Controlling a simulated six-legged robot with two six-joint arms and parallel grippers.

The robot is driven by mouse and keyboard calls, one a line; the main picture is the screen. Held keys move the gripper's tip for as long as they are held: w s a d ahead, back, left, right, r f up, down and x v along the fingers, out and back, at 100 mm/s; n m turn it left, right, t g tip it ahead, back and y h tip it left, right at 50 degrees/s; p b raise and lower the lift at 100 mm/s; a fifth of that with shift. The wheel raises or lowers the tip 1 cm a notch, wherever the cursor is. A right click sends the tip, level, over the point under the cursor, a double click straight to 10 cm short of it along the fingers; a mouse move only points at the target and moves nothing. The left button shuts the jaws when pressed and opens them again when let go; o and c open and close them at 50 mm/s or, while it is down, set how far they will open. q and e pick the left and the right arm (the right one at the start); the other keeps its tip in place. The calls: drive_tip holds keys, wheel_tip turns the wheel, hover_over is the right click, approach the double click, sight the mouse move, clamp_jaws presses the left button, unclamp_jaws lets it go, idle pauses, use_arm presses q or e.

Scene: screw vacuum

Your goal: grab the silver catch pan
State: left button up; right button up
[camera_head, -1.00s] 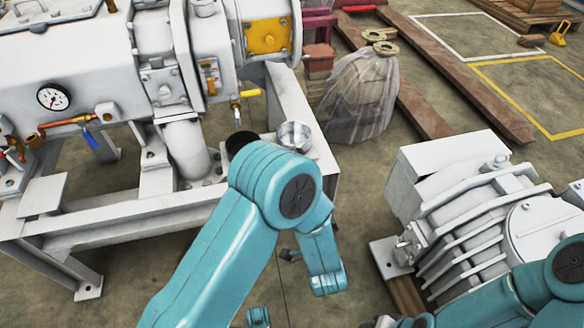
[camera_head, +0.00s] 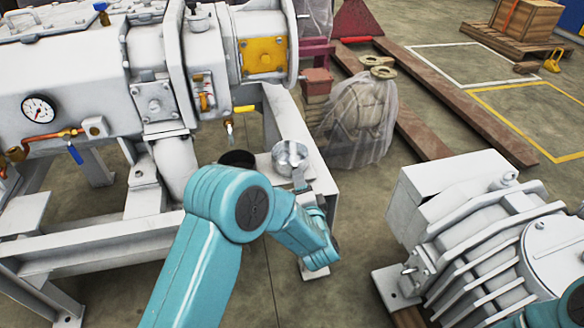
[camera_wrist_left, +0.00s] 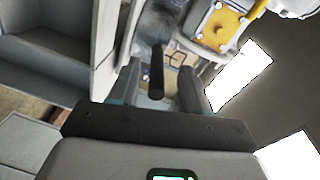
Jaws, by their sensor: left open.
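The silver catch pan (camera_head: 291,157) sits on the white steel frame under the pump, a round metal bowl with its open top up. In the left wrist view my left gripper (camera_wrist_left: 158,82) is open. A dark upright bar (camera_wrist_left: 156,72) shows between its fingers; I cannot tell whether it is part of the pan. Whether the fingers touch the pan is not clear. My right gripper is out of view.
A black round opening (camera_head: 238,158) lies left of the pan. The pump's pipe (camera_head: 178,165) and yellow-handled valve (camera_head: 243,109) are close by. The white steel frame (camera_head: 318,165) ends just right of the pan. A wrapped bundle (camera_head: 358,120) stands on the floor beyond.

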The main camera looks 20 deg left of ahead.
sight(295, 166)
use_arm(q)
drive_tip(key=x, duration=0.2)
drive_tip(key=shift+w+f+b, duration=0.3)
drive_tip(key=shift+w+b, duration=0.05)
drive_tip(key=shift+w+a+r, duration=0.15)
drive_tip(key=shift+w, duration=0.05)
clamp_jaws()
